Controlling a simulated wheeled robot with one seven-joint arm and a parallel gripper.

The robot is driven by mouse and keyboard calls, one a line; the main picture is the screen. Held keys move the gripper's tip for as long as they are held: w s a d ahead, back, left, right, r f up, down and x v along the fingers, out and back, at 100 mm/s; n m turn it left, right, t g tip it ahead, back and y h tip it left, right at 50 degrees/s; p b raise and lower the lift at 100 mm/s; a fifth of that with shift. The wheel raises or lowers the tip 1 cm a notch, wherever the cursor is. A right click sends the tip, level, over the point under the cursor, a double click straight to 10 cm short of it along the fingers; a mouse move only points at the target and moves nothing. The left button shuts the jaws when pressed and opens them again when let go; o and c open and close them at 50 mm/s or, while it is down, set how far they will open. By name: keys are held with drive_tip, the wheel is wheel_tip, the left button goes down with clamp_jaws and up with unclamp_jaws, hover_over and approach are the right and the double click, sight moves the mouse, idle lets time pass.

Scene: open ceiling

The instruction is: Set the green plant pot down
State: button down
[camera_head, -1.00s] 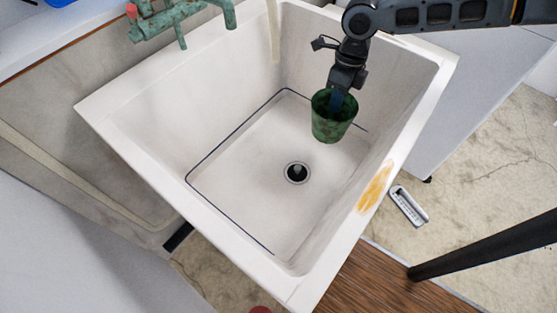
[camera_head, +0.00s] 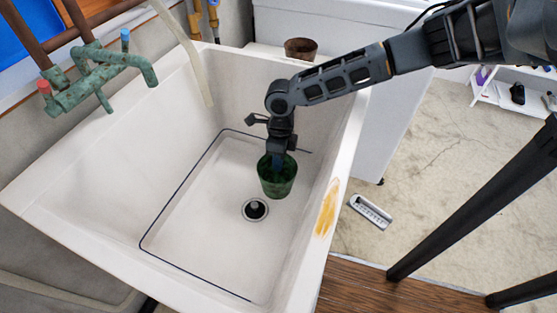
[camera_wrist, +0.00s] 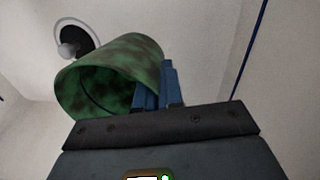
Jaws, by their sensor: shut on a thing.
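The green plant pot (camera_head: 277,180) is mottled green and upright in the head view, inside the white sink (camera_head: 190,250), close to the drain. My gripper (camera_head: 277,165) comes down from above and is shut on the pot's rim. In the wrist view, the blue fingers of my gripper (camera_wrist: 158,88) grip one side of the wall of the green pot (camera_wrist: 140,52), whose open mouth faces the camera. The underside of the pot is hidden, so I cannot tell whether it touches the sink floor.
The drain (camera_head: 255,209) is just in front of the pot. A green tap (camera_head: 95,75) overhangs the sink's left side. A brown pot (camera_head: 300,48) stands behind the sink's back rim. The sink floor is otherwise clear, and its walls surround my gripper.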

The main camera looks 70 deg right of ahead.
drive_tip(key=shift+f, duration=0.15)
drive_tip(key=c, duration=1.3)
unclamp_jaws()
drive_tip(key=r, duration=0.4)
drive_tip(key=d+r, duration=0.1)
drive_tip(key=r, duration=0.7)
drive_tip(key=shift+d+r, duration=0.15)
drive_tip(key=shift+d, duration=0.05)
